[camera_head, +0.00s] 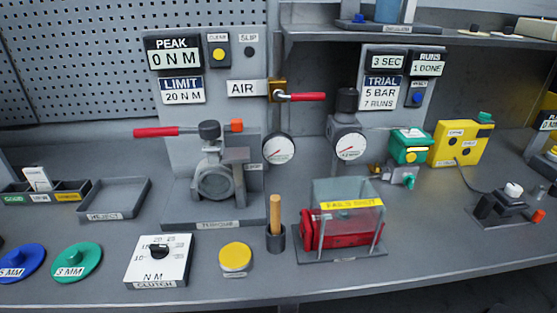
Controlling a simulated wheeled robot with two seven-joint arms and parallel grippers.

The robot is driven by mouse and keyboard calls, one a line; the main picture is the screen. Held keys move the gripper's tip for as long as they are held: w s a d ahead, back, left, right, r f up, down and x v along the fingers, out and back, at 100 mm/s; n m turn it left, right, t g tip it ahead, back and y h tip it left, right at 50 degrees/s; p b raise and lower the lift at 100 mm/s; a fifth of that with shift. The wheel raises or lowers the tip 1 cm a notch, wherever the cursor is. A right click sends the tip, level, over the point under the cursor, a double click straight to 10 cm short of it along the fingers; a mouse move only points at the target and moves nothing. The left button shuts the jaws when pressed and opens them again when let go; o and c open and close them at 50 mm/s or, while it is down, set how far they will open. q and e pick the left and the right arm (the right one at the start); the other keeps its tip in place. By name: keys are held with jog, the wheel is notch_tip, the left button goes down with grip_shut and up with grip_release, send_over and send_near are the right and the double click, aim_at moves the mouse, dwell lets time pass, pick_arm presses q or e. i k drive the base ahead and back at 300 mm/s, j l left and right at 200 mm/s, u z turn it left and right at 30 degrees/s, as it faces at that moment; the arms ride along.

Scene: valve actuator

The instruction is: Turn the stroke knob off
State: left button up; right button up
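I cannot read a label saying stroke on any knob. A black dial knob (159,251) sits on a white box (170,271) marked N M and CLUTCH at the front left. At the far right, a dark device (490,209) carries a white knob (513,189); its label is too small to read. A yellow box (447,156) with small black parts and unreadable labels stands behind it, next to a green box (399,147) with a yellow button. Neither of my grippers is in view.
A clear-covered red unit (318,234) stands mid-bench, beside a wooden handle (275,213) in a dark cup. A torque stand (213,222) with a red lever is behind. A yellow button (235,257) and green disc (77,262) sit at the front. The front right bench is clear.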

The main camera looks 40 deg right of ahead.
aim_at(409, 181)
jog(key=z, duration=1.75)
